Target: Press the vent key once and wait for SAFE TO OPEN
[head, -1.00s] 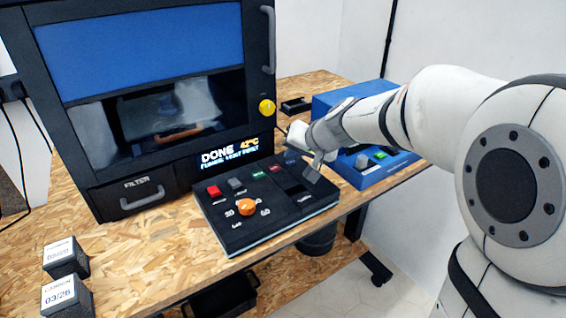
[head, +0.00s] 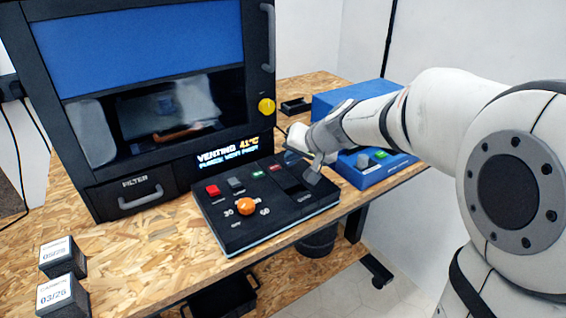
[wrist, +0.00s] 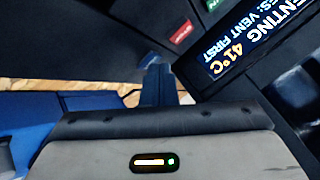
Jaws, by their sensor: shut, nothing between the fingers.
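The black control panel (head: 265,222) lies on the bench in front of the printer. The printer's display (head: 228,156) reads VENTING 41°C, with a smaller line below. It also shows in the wrist view (wrist: 258,38), where the small line ends in VENT FIRST. My gripper (head: 290,152) is shut and empty, its tips down at the back right of the panel. In the wrist view its narrow fingers (wrist: 158,80) reach a blue key (wrist: 148,59) beside a red-labelled key (wrist: 182,32). The fingers partly hide the blue key; I cannot tell whether they touch it.
The panel also carries a red key (head: 212,190), a grey key (head: 235,183) and an orange dial (head: 247,206). A blue device (head: 365,172) stands to the right under my arm. Two carbon boxes (head: 62,296) sit at the front left. The printer door is shut.

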